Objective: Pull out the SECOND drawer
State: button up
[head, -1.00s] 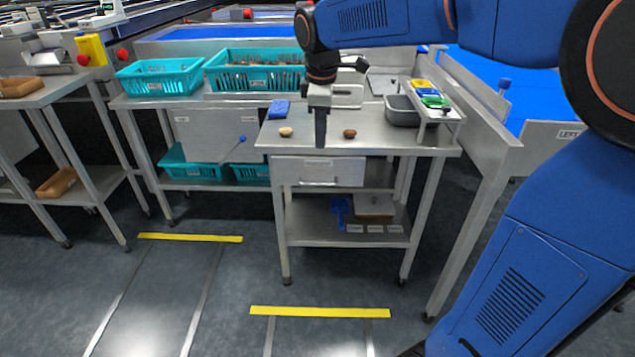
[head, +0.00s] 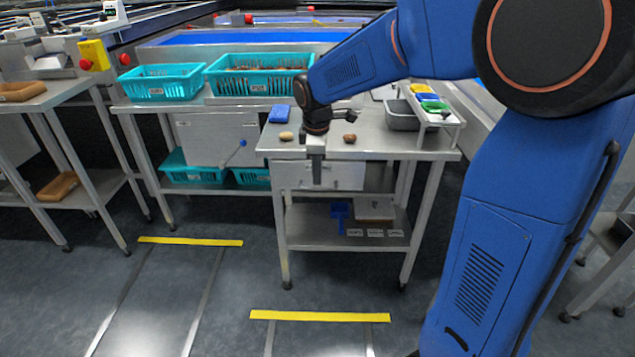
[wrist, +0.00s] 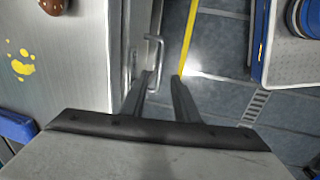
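A grey drawer front (head: 345,176) sits under the top of the middle steel table, with a label too small to read. It looks closed, and it is the only drawer front I make out there. My gripper (head: 317,180) points down in front of it and hides part of the front and its handle. In the wrist view, the metal bar handle (wrist: 154,55) stands out from the drawer front (wrist: 134,40). My gripper (wrist: 162,77) is open and empty, its two fingers apart. The handle lies just beyond the left fingertip; I cannot tell if they touch.
A lower shelf (head: 310,232) holds a blue scoop (head: 340,213). The floor in front is clear, with yellow stripes (head: 320,316).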

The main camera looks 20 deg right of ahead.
aim_at(318, 188)
jog(key=shift+w+d+f, duration=0.1)
jog(key=shift+w+f, duration=0.15)
jog(key=shift+f, duration=1.05)
jog(key=shift+w+d+f, duration=0.1)
jog(key=shift+w+f, duration=0.1)
jog(key=shift+f, duration=1.05)
jog(key=shift+c, duration=0.3)
grip_shut()
